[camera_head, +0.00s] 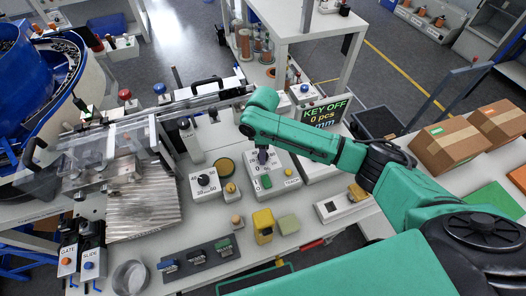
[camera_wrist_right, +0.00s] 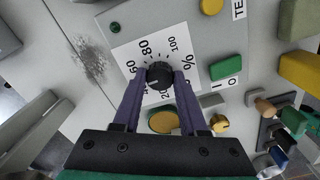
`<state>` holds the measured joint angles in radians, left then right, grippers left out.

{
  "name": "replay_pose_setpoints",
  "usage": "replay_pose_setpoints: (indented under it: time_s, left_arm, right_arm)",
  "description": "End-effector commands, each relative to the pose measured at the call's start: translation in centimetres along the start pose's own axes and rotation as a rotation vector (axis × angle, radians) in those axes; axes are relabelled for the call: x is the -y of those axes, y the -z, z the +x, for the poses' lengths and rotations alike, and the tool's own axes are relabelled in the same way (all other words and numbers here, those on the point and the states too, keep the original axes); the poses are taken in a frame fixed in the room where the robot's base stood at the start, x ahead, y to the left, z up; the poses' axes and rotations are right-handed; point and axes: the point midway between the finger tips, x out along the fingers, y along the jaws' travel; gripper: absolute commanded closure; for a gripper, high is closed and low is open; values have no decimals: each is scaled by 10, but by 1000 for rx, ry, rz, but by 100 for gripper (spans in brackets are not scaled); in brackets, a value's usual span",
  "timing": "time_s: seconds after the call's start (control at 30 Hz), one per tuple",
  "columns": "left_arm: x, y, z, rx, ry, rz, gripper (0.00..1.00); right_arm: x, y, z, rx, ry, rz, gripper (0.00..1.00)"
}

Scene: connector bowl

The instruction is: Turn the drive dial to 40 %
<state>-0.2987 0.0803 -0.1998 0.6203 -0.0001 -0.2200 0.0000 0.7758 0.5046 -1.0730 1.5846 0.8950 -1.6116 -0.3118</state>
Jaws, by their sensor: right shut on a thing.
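The drive dial (camera_wrist_right: 158,74) is a round black knob on a white scale card marked from 20 to 100 with a % sign, on a grey box. My right gripper (camera_wrist_right: 158,84) has its two purple fingers on either side of the knob, shut on it. The knob's pointer is too small to read surely. In the head view my right gripper (camera_head: 262,158) reaches down onto the control box (camera_head: 286,172) and hides the dial. My left gripper is not in view.
A green button (camera_head: 266,181) sits close by on the same box. Another black dial (camera_head: 203,180) stands on a box to the left. Yellow (camera_head: 263,224) and olive (camera_head: 288,224) blocks lie in front.

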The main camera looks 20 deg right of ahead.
Motion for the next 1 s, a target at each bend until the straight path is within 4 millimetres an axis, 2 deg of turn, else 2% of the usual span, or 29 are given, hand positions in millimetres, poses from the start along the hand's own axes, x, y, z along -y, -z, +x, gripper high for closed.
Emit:
replay_pose_setpoints:
  time_s: [0.1, 0.2, 0.37, 0.63, 0.67, 0.7, 0.73, 1.0]
  left_arm:
    - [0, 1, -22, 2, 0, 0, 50]
    - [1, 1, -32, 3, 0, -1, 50]
    - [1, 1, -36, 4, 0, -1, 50]
    - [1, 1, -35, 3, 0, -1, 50]
    - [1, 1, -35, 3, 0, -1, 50]
    - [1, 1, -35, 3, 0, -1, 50]
    - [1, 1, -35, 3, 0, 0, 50]
    - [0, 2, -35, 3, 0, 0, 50]
  right_arm:
    - [0, 1, -8, -1, 1, -132, 100]
    - [1, 1, -6, -1, 2, -277, 100]
    - [0, 1, -3, -2, 0, -422, 100]
    - [0, 1, -1, -3, -2, -436, 100]
    - [0, 1, -1, -3, -2, -436, 54]
    - [0, 1, -1, -3, -2, -435, 39]
    - [0, 1, -1, -3, -2, -435, 28]
    - [0, 1, -1, -2, 0, -434, 28]
